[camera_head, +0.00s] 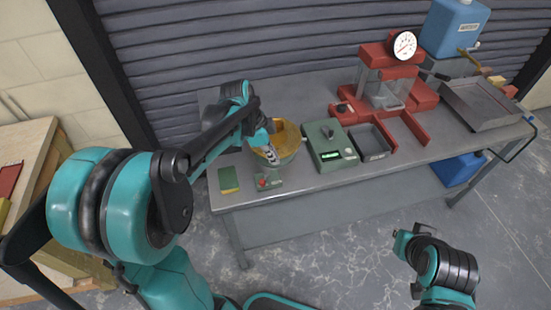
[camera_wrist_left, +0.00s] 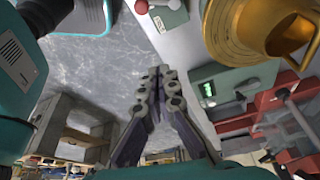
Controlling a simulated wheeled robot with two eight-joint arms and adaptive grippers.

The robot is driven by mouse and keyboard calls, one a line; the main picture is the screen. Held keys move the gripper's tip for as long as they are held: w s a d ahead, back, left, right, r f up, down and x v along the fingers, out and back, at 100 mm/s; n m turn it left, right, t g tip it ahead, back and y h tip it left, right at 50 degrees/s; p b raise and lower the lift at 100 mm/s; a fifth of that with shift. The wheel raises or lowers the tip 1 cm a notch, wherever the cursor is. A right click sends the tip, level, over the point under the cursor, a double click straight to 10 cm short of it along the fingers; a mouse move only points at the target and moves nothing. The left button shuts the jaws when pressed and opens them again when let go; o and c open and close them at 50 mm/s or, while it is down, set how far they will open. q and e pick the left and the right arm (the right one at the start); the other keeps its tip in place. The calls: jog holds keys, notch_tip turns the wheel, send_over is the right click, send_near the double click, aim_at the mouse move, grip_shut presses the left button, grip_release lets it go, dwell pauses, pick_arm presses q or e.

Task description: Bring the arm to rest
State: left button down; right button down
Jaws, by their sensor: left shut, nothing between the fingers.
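My left arm comes in from the left in the head view and reaches over the bench. Its gripper (camera_head: 270,156) is above the bench, in front of the yellow-lined mixing bowl (camera_head: 289,139). In the left wrist view the two fingers of this gripper (camera_wrist_left: 160,76) meet at their tips, shut with nothing between them. The golden bowl (camera_wrist_left: 250,22) lies to their upper right there. My right gripper (camera_head: 408,240) is low at the right, in front of the bench; whether it is open or shut does not show.
Open floor lies in front.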

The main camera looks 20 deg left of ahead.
dwell(0.4)
pick_arm(q)
jog(key=s+d+r+n+t+y+b, duration=0.1)
jog(key=s+n+t+y, duration=0.2)
jog(key=s+n, duration=1.1)
jog(key=shift+s+d+r+t+y+b, duration=0.2)
jog(key=shift+s+d+t+y+b, duration=0.15)
jog(key=shift+t, duration=0.95)
